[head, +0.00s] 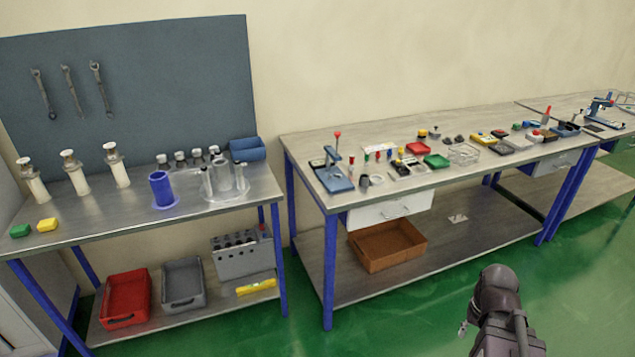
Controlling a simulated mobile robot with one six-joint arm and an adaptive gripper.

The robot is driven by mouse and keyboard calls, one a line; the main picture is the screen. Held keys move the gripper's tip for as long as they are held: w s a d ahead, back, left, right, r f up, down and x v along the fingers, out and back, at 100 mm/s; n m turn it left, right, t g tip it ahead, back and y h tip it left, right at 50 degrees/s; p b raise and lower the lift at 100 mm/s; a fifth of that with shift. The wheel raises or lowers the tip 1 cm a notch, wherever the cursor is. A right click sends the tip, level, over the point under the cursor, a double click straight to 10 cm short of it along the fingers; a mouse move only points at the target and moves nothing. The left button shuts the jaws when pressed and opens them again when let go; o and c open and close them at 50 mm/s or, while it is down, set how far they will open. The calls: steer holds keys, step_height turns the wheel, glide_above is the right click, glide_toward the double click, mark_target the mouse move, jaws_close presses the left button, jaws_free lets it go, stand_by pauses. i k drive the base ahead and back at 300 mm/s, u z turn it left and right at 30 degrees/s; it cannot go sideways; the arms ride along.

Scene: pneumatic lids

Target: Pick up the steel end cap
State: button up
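I cannot single out the steel end cap with certainty at this size. Small dark grey and metallic parts stand among many others on the middle bench. One is a small grey cylindrical piece (364,181) next to the blue hand press (333,172). Several silver-topped parts (197,156) stand at the back of the left bench. My dark arm (500,300) rises at the lower right, in front of the benches and well apart from them. A small metallic piece shows at its left side, perhaps part of my gripper (463,327). Its fingers are not clear.
The left bench (110,215) carries white cylinders (77,178), a blue cup (161,188) and clear tubes. Red (126,297) and grey bins (183,283) sit on its lower shelf. A brown bin (387,246) sits under the middle bench. The green floor (420,320) before the benches is clear.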

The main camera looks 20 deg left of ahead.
mark_target(364, 179)
steer(key=u, duration=0.7)
steer(key=k, duration=1.05)
steer(key=z, duration=0.05)
steer(key=i, duration=0.9)
steer(key=u, duration=0.05)
